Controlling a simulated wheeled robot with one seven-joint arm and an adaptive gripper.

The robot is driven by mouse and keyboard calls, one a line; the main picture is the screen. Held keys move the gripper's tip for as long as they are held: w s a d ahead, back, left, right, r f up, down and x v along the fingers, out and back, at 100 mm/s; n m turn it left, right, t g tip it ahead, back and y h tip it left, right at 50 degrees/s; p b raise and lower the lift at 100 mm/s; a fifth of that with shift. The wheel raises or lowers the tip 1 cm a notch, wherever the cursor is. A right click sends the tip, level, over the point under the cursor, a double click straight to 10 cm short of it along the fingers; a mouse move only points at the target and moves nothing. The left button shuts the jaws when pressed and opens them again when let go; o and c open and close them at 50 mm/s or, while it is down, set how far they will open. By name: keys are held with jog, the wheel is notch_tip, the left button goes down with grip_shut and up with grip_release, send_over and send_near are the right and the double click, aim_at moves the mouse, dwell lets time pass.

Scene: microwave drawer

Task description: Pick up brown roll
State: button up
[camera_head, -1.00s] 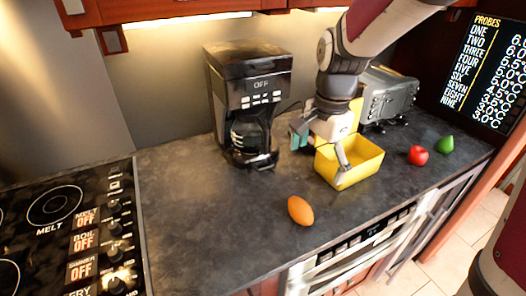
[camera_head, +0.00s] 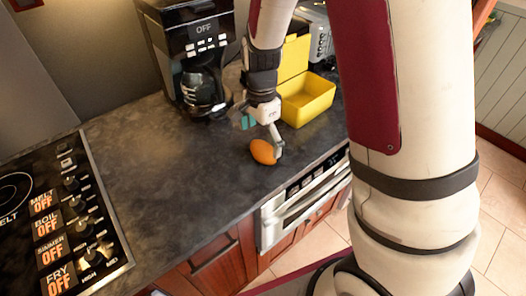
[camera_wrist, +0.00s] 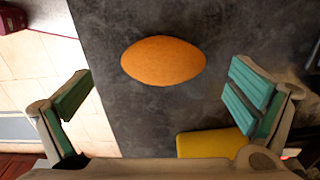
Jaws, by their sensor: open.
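The brown roll (camera_head: 263,151) is an orange-brown oval lying on the dark counter near its front edge. In the wrist view the roll (camera_wrist: 163,61) lies crosswise in the upper middle, ahead of the fingertips. My gripper (camera_wrist: 160,95) is open and empty, with a teal-padded finger on each side. In the head view my gripper (camera_head: 262,137) is just above and beside the roll, and one finger overlaps its right end. I cannot tell from the pictures whether that finger touches it.
A yellow open box (camera_head: 322,98) stands behind and right of the roll; its edge (camera_wrist: 212,143) shows in the wrist view. A coffee maker (camera_head: 190,55) stands at the back, a stove (camera_head: 62,215) at the left. The counter (camera_head: 165,170) left of the roll is clear.

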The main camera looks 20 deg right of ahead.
aim_at(263, 146)
jog(key=shift+w+d+f, duration=0.15)
jog(key=shift+f, duration=1.05)
jog(key=shift+w+d+f, duration=0.1)
jog(key=shift+d+f, duration=0.05)
jog(key=shift+f, duration=1)
jog(key=c, duration=1)
jog(key=shift+c, duration=0.2)
